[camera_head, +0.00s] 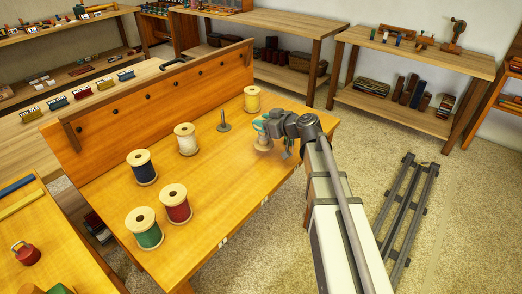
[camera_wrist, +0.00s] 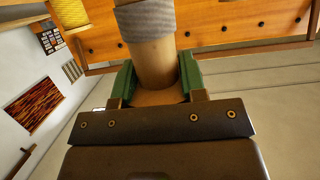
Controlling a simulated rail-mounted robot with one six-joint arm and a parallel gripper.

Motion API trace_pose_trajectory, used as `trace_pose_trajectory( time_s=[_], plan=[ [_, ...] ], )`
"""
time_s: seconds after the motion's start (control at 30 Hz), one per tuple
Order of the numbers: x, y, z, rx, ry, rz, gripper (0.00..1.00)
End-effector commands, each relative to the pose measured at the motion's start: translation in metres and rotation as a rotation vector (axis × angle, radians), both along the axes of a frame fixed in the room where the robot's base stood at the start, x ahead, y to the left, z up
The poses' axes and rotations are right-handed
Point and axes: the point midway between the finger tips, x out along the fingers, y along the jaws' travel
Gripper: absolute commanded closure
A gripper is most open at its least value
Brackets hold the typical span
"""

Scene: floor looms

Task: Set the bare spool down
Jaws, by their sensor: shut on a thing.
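My gripper (camera_head: 265,130) is over the right end of the orange-brown wooden bench (camera_head: 225,190). It is shut on the bare wooden spool (camera_head: 263,144), whose pale round end shows just below the jaws. In the wrist view the two green-padded fingers (camera_wrist: 158,82) stand on either side of the plain wood spool (camera_wrist: 152,66). A grey textured band (camera_wrist: 146,20) shows above the wood; I cannot tell whether it is part of the spool. I cannot tell whether the spool touches the bench.
A yellow spool (camera_head: 251,99) stands behind my gripper. A metal peg stand (camera_head: 223,122) and a cream spool (camera_head: 186,139) are to its left. Navy (camera_head: 142,167), red (camera_head: 176,206) and green (camera_head: 145,230) spools stand farther left. Bare bench lies between.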

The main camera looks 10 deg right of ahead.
Motion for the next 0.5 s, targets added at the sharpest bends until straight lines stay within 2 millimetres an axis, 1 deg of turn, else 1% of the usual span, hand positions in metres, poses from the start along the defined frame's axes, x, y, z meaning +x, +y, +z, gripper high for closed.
trace_pose_trajectory(
  time_s=[0.03,0.1,0.17,0.3,0.33,0.37,0.5],
  plan=[
    [0.0,0.0,-0.009,0.0,0.0,0.0,0.85],
    [0.0,0.0,-0.006,0.0,0.0,0.0,0.85],
    [0.0,0.0,-0.012,0.0,0.0,0.0,0.85],
    [0.0,0.0,-0.042,0.0,0.0,0.0,0.85],
    [0.0,0.0,-0.046,0.0,0.0,0.0,0.85],
    [0.0,0.0,-0.047,0.0,0.0,0.0,0.85],
    [0.0,0.0,-0.041,0.0,0.0,0.0,0.85]
  ],
)
